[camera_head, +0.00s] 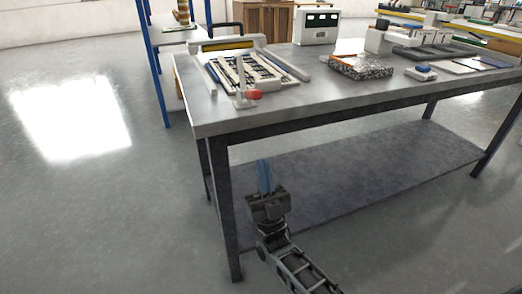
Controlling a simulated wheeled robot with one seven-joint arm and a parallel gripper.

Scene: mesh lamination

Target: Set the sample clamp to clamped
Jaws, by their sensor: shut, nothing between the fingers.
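A flat frame fixture with a pale mesh (255,72) lies on the left end of the metal table (330,90). At its front stands a small upright clamp with a red knob (253,94), which looks like the sample clamp. Whether it is clamped or released I cannot tell. My gripper (264,176) is low in front of the table, below the tabletop's height in the picture, with its blue fingers pointing up. The fingers are shut with nothing between them. It is well apart from the clamp.
A white box with a dark display (317,28) stands at the back. A speckled block (360,67) and a small white device with a blue part (421,73) lie to the right. The table has a lower shelf (360,175). The floor at left is clear.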

